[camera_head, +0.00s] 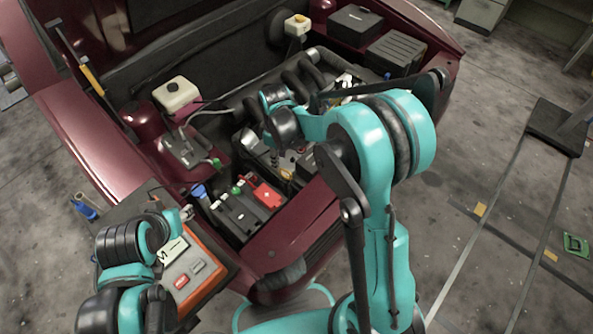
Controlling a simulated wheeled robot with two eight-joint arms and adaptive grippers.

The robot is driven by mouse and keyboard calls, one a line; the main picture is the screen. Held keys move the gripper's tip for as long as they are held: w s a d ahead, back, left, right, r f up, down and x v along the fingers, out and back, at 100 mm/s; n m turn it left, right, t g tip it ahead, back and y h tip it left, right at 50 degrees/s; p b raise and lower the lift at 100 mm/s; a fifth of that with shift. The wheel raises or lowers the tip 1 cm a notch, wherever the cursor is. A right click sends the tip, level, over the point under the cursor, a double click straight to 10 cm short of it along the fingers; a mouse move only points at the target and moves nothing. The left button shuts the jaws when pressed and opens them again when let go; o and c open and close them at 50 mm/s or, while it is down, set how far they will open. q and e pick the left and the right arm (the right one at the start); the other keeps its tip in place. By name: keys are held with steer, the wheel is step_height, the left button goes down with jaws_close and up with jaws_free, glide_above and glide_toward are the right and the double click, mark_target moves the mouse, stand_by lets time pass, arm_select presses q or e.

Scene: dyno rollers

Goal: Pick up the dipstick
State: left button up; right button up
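The dipstick is not clearly visible. A small yellow spot (287,174) shows in the engine bay below my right wrist, but I cannot tell whether it is the dipstick handle. My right arm reaches from the lower right over the open engine bay. My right gripper (276,150) hangs low over the engine, and its fingers are small, dark and partly hidden by the wrist. I cannot tell whether they are open or touching anything. My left arm is at the lower left, with its gripper (185,214) small and unclear beside an orange-trimmed device (212,255).
The dark red car body (95,140) surrounds the bay. A battery with a red cover (262,192), a white reservoir (176,94), hoses and black boxes (396,52) crowd it. Open concrete floor lies to the right, with a dark post base (556,127).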

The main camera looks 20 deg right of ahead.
mark_target(280, 172)
steer(key=f, duration=0.3)
steer(key=f+b, duration=0.1)
steer(key=shift+w+d+f, duration=0.1)
steer(key=shift+w+f, duration=0.2)
steer(key=shift+w, duration=0.1)
step_height(280, 172, down, 5)
steer(key=shift+s+b, duration=0.15)
steer(key=shift+b, duration=1.05)
arm_select(q)
steer(key=f, duration=0.3)
steer(key=shift+w+d, duration=0.25)
steer(key=shift+w, duration=0.1)
arm_select(e)
jaws_close()
steer(key=shift+r, duration=0.1)
